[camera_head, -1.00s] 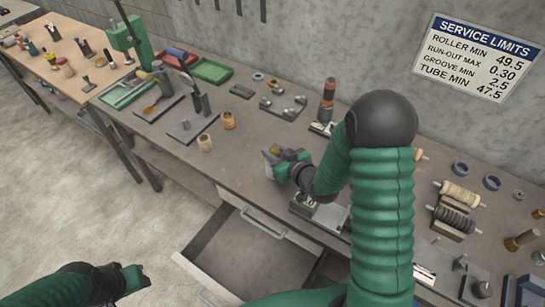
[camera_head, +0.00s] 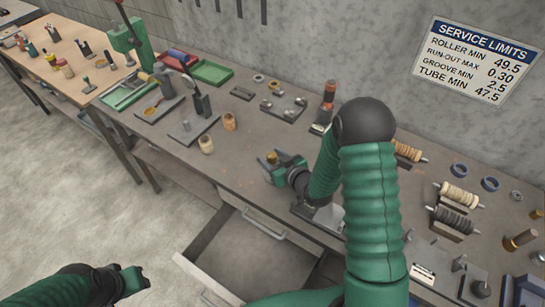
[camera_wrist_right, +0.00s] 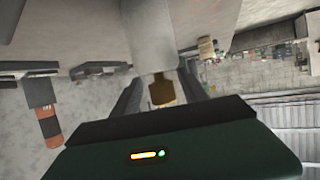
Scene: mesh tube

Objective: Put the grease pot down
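My right gripper (camera_head: 275,164) is over the front part of the grey bench (camera_head: 250,195), right of two small wooden pots. The grease pot appears between its fingers: a brass-coloured top (camera_head: 272,157) shows in the head view. The right wrist view, which is upside down, shows the brass part (camera_wrist_right: 162,92) and a pale grey block (camera_wrist_right: 155,40) between the dark fingers. The fingers seem closed against its sides. Whether the pot's base touches the bench is hidden. My left gripper (camera_head: 138,280) is low at the left, empty, away from the bench.
Wooden pots (camera_head: 206,144) and (camera_head: 229,121) stand left of the gripper. A plate with metal parts (camera_head: 283,106) and an orange-black bottle (camera_head: 325,105) are behind it. An open drawer (camera_head: 240,262) juts out below.

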